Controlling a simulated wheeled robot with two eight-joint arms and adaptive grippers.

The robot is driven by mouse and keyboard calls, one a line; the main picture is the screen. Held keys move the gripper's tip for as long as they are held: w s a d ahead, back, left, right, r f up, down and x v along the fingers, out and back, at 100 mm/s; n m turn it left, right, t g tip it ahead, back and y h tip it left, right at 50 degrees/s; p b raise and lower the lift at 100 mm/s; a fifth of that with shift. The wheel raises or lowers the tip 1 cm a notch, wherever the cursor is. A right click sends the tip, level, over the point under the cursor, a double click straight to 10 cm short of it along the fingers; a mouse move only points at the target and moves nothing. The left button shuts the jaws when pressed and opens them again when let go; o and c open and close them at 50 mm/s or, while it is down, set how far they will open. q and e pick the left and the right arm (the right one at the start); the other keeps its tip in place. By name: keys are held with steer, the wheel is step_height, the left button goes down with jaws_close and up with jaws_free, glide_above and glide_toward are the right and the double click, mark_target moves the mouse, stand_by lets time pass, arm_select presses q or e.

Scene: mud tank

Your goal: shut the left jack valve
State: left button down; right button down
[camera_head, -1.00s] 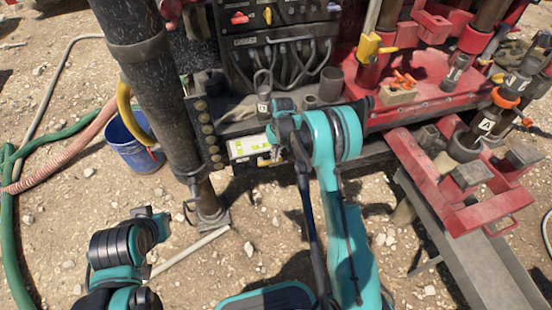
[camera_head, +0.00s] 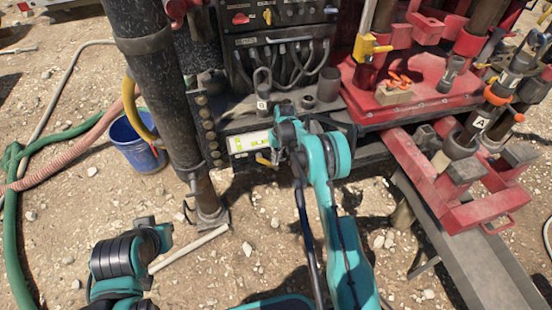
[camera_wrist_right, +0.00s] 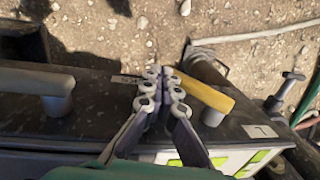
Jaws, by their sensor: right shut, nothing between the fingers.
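A valve with a yellow lever handle (camera_wrist_right: 205,95) sits on a dark panel (camera_wrist_right: 95,115) in the right wrist view. It is the valve nearer the jack leg. Its yellow handle also shows small in the head view (camera_head: 264,160), beside the white and green label. My right gripper (camera_wrist_right: 163,75) is shut and empty, its fingertips close beside the free end of the yellow handle; I cannot tell whether they touch. A second valve with a grey-brown handle (camera_wrist_right: 40,82) is at the left of the wrist view. My left arm shows at the lower left of the head view; its gripper is out of frame.
The dark jack leg (camera_head: 165,95) stands left of the panel, with a blue bucket (camera_head: 137,145) and hoses beyond it. Red rig parts (camera_head: 440,175) and a grey beam (camera_head: 465,250) lie to the right. Stony ground in front is mostly open.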

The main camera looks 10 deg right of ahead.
mark_target(271, 165)
steer(key=shift+a+f, duration=0.2)
steer(key=shift+f, duration=0.3)
steer(key=shift+a+f, duration=0.15)
steer(key=shift+f, duration=0.35)
steer(key=shift+a+f+y, duration=0.2)
steer(key=shift+f+y, duration=0.1)
steer(key=shift+y, duration=0.4)
steer(key=shift+a+f, duration=0.2)
steer(key=shift+a, duration=0.15)
steer(key=shift+f, duration=0.1)
steer(key=v, duration=1.2)
